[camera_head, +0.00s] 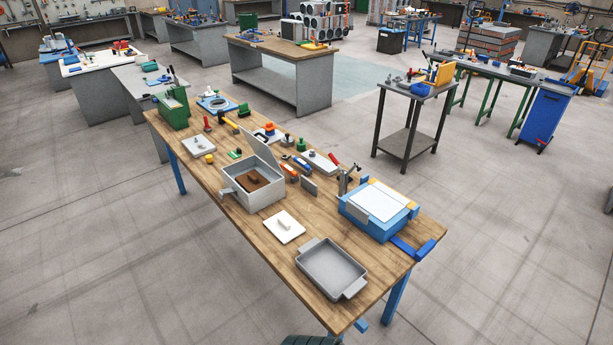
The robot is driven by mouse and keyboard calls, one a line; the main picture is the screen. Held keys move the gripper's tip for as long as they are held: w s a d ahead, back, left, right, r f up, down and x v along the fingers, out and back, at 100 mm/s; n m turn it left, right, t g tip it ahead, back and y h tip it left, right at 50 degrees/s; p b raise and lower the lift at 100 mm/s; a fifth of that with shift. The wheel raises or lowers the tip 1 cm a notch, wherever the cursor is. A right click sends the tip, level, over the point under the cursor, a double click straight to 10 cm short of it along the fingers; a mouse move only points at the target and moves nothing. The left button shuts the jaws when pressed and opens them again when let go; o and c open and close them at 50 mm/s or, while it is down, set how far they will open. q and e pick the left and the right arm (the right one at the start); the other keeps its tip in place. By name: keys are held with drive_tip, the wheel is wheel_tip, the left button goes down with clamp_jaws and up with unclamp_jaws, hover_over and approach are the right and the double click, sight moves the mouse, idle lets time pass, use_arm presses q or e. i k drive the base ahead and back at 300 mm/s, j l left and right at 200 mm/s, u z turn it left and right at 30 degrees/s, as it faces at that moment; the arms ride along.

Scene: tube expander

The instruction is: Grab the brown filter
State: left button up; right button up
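A brown block-like thing (254,179), which looks like the brown filter, lies inside an open light-grey box (263,198) on the wooden workbench. The box's lid (254,148) stands raised at its back. The box walls hide the lower part of the brown piece. Neither of my grippers shows in the head view.
On the wooden workbench (212,207), a white plate with a knob (284,228) and an empty grey tray (331,268) lie in front of the box. A blue device (378,209) stands right. Several small tools lie behind. A dark ribbed object (312,340) is cut off below.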

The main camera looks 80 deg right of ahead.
sight(252, 181)
drive_tip(key=i+l+z, duration=0.25)
drive_tip(key=i+z, duration=0.15)
drive_tip(key=i+l+z, duration=0.15)
drive_tip(key=i+z, duration=0.7)
drive_tip(key=i+j+z, duration=0.1)
drive_tip(key=i+z, duration=0.4)
drive_tip(key=i+j+z, duration=0.25)
drive_tip(key=z, duration=0.2)
drive_tip(key=i, duration=0.1)
